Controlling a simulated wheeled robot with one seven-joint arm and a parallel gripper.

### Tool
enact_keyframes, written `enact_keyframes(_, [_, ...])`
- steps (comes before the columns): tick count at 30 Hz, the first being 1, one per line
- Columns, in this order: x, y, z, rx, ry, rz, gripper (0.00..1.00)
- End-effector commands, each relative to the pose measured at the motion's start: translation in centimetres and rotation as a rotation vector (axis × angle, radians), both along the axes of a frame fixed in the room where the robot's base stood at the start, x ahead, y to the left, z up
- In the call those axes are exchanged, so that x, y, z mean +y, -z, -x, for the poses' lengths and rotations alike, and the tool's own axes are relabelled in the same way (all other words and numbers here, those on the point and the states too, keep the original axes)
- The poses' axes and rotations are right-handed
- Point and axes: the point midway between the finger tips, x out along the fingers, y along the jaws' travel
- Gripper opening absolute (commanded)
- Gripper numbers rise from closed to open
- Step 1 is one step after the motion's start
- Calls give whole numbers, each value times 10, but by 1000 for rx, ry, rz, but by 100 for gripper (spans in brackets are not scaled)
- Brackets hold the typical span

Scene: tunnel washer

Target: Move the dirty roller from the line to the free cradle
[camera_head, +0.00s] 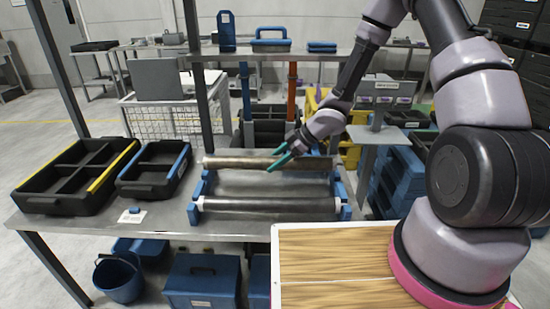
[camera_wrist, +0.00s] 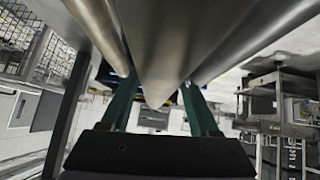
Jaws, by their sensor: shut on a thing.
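A brownish, stained roller (camera_head: 235,162) lies level across the back of the blue cradle frame (camera_head: 197,188) on the table. My gripper (camera_head: 279,160) reaches it from above right, with its green fingers at the roller's right half. In the wrist view a metal roller (camera_wrist: 160,60) runs between the fingers of my gripper (camera_wrist: 158,103), which are shut on it. Whether it is lifted clear of its supports I cannot tell.
Two black divided trays (camera_head: 72,207) and (camera_head: 157,192) stand left on the metal table (camera_head: 110,224). A shelf (camera_head: 270,52) above the back holds blue items. A wooden-topped surface (camera_head: 335,250) lies in front. Blue bins are below the table.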

Motion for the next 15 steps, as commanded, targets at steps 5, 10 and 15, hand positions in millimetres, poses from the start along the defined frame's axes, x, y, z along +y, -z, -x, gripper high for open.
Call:
enact_keyframes(5, [1, 7, 0, -1, -1, -2, 0])
enact_keyframes(10, [1, 15, 0, -1, -1, -3, 0])
enact_keyframes(15, [1, 22, 0, -1, -1, -3, 0])
